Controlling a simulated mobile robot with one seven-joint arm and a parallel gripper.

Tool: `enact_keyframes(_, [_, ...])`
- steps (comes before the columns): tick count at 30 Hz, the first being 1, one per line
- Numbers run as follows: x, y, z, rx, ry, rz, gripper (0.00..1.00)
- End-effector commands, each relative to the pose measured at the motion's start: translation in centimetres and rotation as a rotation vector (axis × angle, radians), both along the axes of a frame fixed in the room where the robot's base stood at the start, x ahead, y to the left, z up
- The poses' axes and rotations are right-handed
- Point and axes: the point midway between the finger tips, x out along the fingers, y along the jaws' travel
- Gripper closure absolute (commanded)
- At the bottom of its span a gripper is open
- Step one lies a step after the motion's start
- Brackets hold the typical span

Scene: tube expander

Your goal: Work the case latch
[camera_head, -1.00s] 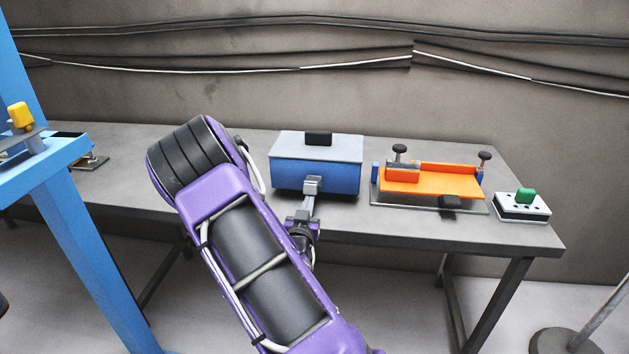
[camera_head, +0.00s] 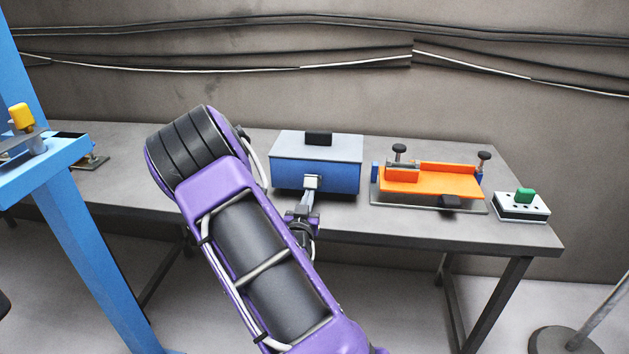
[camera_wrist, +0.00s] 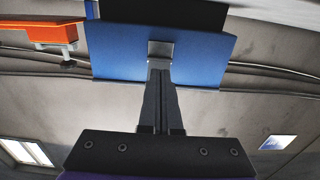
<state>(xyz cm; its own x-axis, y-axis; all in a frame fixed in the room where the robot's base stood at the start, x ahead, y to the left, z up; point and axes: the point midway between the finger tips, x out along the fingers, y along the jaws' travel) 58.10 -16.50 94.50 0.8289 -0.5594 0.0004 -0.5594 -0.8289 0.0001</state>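The case (camera_head: 285,178) is a blue box with a light grey lid and a black handle on top, standing on the bench. Its small silver latch (camera_head: 312,181) is at the middle of the front face; it also shows in the wrist view (camera_wrist: 160,48), where the case is upside down. The lid looks closed. My gripper (camera_head: 308,194) reaches up to the latch from the front. In the wrist view its two dark fingers (camera_wrist: 160,68) lie close together, their tips at the latch. I see nothing between them, and exact contact is hidden.
On the grey bench (camera_head: 410,228), right of the case, are an orange fixture (camera_head: 440,183) with black knobs and a small box with a green knob (camera_head: 525,195). A blue frame (camera_head: 75,220) stands at the left. My purple arm covers the bench left of the case.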

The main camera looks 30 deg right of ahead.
Motion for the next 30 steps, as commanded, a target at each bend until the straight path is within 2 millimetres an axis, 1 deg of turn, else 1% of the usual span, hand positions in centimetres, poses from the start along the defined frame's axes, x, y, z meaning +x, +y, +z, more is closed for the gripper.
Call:
enact_keyframes(8, [0.0,0.0,0.1,0.0,0.0,0.0,1.0])
enact_keyframes(18, [0.1,-0.1,1.3,0.001,-0.001,-0.001,1.0])
enact_keyframes(30, [0.1,-0.1,0.2,0.001,-0.001,-0.001,1.0])
